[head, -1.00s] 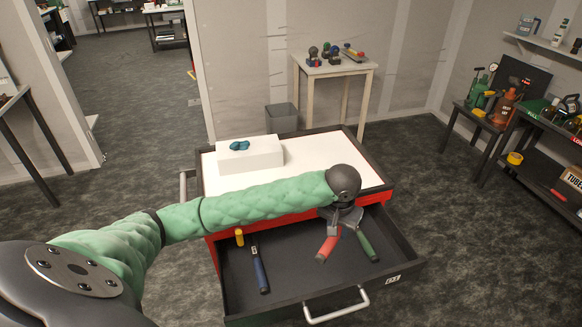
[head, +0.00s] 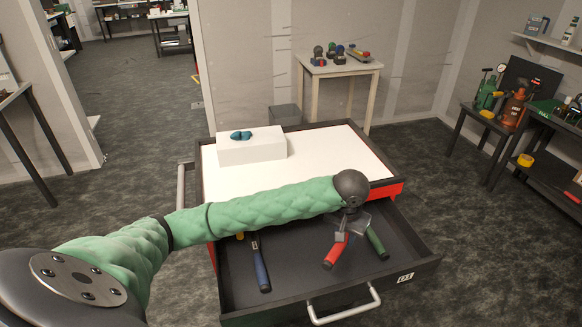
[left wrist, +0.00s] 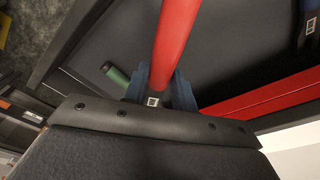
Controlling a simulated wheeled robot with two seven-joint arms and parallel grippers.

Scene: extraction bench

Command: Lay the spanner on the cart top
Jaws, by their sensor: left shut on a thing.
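My left gripper (head: 350,226) is over the open drawer, shut on a red-handled tool (head: 336,252). In the left wrist view the red handle (left wrist: 176,40) runs up between the blue fingers (left wrist: 158,88). The tool's far end is hidden, so I cannot tell whether it is the spanner. A green-handled tool (head: 376,243) lies just right of it, and a blue-handled tool (head: 261,264) lies to the left in the drawer. The white cart top (head: 330,160) is behind the arm. My right gripper is not in view.
The drawer (head: 300,292) stands open, with a yellow item (head: 240,236) partly behind my arm. A white block (head: 252,150) bearing a teal object (head: 241,135) stands at the cart top's back left. The rest of the top is clear. A small table (head: 340,67) stands behind.

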